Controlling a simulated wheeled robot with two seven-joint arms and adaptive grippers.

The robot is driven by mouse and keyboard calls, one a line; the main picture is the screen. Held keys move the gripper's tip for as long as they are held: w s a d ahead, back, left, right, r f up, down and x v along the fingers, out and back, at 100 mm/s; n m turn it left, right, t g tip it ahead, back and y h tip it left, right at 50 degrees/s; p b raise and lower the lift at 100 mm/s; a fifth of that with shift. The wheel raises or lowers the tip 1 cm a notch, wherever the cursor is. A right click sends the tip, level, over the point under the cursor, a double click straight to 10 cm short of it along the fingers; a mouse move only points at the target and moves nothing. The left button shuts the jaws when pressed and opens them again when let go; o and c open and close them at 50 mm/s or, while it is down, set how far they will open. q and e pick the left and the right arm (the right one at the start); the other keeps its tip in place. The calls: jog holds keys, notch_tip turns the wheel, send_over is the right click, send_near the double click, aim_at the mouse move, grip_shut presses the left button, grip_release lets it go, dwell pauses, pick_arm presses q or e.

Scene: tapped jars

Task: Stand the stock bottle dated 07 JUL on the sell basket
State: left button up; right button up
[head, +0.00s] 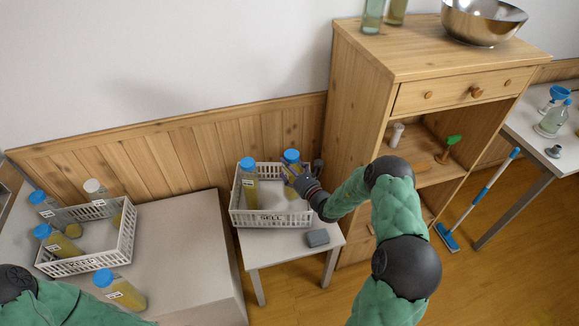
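The white sell basket (270,219) stands on a small white table. Inside it, a yellow bottle with a blue cap (250,190) stands at the left. A second blue-capped bottle (291,156) is upright at the basket's right side, with my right gripper (293,177) at its body. The fingers overlap this bottle, and I cannot tell if they grip it or if its base touches the basket. The date labels are too small to read. Part of my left arm shows at the lower left; its gripper is out of view.
The keep basket (88,262) on the left table holds several bottles, some tilted or lying. Another blue-capped bottle (122,290) leans or lies in front of it. A grey block (317,238) lies by the sell basket. A wooden cabinet (365,120) rises close to its right.

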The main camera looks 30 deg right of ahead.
jog(key=shift+f+b, duration=2.4)
jog(key=shift+f, duration=1.1)
jog(key=shift+f, duration=0.6)
jog(key=o, duration=1.6)
jog(key=shift+s+f, duration=0.1)
jog(key=shift+f, duration=0.05)
